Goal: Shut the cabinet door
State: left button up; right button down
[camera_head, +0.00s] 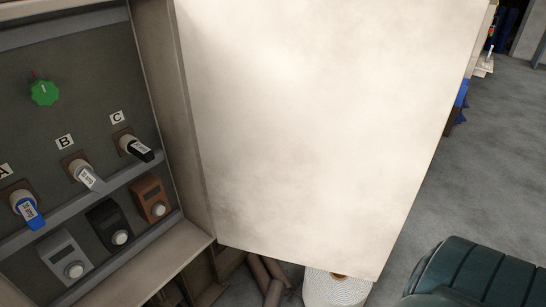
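The cabinet door (320,130) is a large cream-white panel in the middle of the head view. It stands open, swung out to the right of the cabinet, with its left edge at the cabinet's side. The cabinet (165,90) is open on the left, and its dark inner panel (70,120) is exposed. Neither of my grippers can be seen, so where they are relative to the door is not shown.
Inside the cabinet are a green knob (44,93), labelled plugs A, B and C, and several small meter boxes (152,198). A white woven basket (335,289) and brown pipes (262,272) lie below the door.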

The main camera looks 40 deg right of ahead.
aim_at(320, 125)
jog(key=l+u, duration=0.25)
jog(key=u, duration=0.15)
jog(key=k+l+u, duration=0.1)
jog(key=u, duration=0.25)
jog(key=k+l+u, duration=0.2)
jog(key=l, duration=0.3)
jog(key=k+l+u, duration=0.2)
jog(key=l, duration=0.25)
jog(key=k+l+u, duration=0.15)
jog(key=k+l, duration=0.6)
jog(key=l, duration=0.15)
jog(key=k+l+u, duration=0.1)
jog(key=k+l, duration=0.35)
jog(key=l, duration=0.2)
jog(key=k+l, duration=0.45)
jog(key=l, duration=0.15)
